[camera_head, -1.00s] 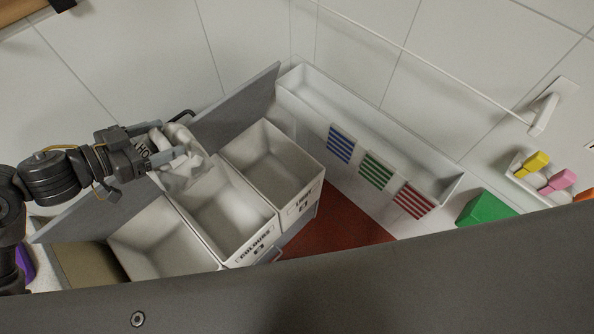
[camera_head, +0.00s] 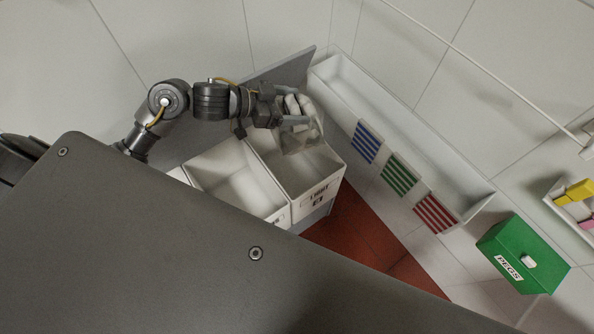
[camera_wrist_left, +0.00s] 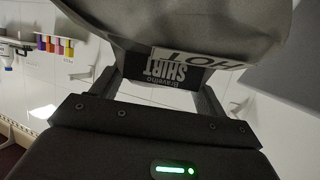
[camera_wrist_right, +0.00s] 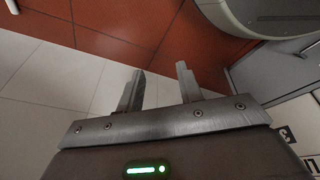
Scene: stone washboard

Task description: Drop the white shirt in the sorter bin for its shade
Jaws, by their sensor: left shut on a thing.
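My left gripper (camera_head: 292,107) is shut on the white shirt (camera_head: 302,135), which hangs bunched over the back part of the light bin (camera_head: 320,180). Whether the shirt touches the bin's rim is unclear. The light bin's front label reads LIGHT. In the left wrist view the shirt (camera_wrist_left: 200,28) looks grey, with a label reading SHIRT and HOT between the fingers. The colours bin (camera_head: 232,178) stands to the left of the light bin, its label hidden. My right gripper (camera_wrist_right: 160,72) is open and empty over the floor; it is outside the head view.
A grey panel (camera_head: 290,72) stands behind the bins. A long white trough (camera_head: 400,120) with blue, green and red striped cards runs to the right. A green PEGS box (camera_head: 520,255) stands at the lower right. My own body covers the lower left of the head view.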

